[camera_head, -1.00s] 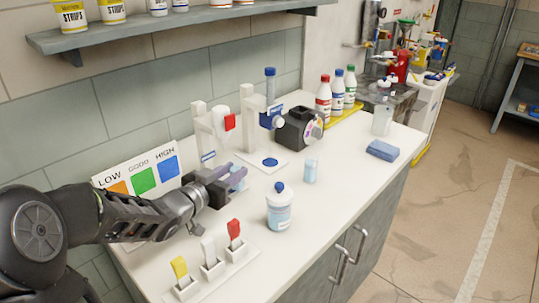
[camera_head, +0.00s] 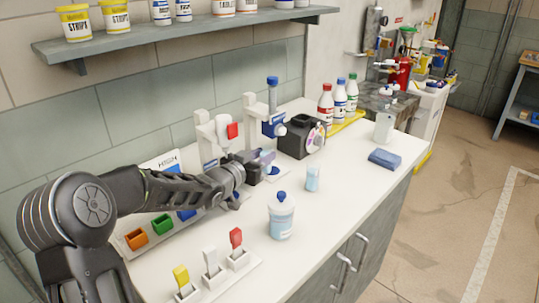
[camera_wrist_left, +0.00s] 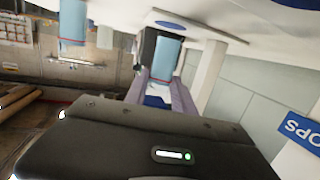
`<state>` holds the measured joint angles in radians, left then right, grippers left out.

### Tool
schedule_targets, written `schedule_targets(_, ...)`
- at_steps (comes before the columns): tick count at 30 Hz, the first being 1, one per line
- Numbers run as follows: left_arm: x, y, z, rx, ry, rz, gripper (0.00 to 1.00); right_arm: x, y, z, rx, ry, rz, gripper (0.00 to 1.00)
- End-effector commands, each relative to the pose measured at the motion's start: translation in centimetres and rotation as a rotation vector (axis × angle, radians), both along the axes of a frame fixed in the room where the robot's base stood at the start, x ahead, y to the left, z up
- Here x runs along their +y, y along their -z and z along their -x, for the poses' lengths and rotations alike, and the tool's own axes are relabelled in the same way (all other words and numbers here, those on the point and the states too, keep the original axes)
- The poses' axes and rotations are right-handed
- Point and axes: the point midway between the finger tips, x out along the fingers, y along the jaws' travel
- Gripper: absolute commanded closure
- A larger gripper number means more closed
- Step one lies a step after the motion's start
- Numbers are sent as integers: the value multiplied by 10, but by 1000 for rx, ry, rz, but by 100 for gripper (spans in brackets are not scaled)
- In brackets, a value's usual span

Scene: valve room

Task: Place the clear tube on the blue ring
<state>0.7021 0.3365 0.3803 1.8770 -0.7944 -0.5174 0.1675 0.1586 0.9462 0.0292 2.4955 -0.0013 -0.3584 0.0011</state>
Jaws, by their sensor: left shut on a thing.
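My left gripper (camera_head: 262,160) is shut on the clear tube, which looks pale blue and shows between the fingers in the left wrist view (camera_wrist_left: 165,58). In the head view the fingers mostly hide the tube. The blue ring (camera_head: 273,171) lies flat on the white base of a stand, just beyond and below the gripper, partly covered by it. The ring also shows in the left wrist view (camera_wrist_left: 169,24), past the tube's end. The tube appears apart from the ring, though the gap is hard to judge. My right gripper is not in view.
A white stand with a blue-topped column (camera_head: 273,115) rises behind the ring. A black device (camera_head: 300,137) stands close to its right. A light blue cup (camera_head: 312,179) and a blue-capped bottle (camera_head: 281,216) are in front. The counter's right front is mostly clear.

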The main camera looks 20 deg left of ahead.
Motion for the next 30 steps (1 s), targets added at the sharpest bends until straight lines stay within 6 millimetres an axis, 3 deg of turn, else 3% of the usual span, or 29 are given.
schedule_targets(7,-6,-1,-38,-2,3,4,100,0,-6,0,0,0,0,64)
schedule_targets(11,-5,14,-37,1,2,1,100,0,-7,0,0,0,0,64)
schedule_targets(23,-5,20,-37,-1,1,0,100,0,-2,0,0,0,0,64)
schedule_targets(24,-5,18,-37,-1,1,0,67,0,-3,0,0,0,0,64)
schedule_targets(30,-5,18,-37,0,1,0,51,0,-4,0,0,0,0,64)
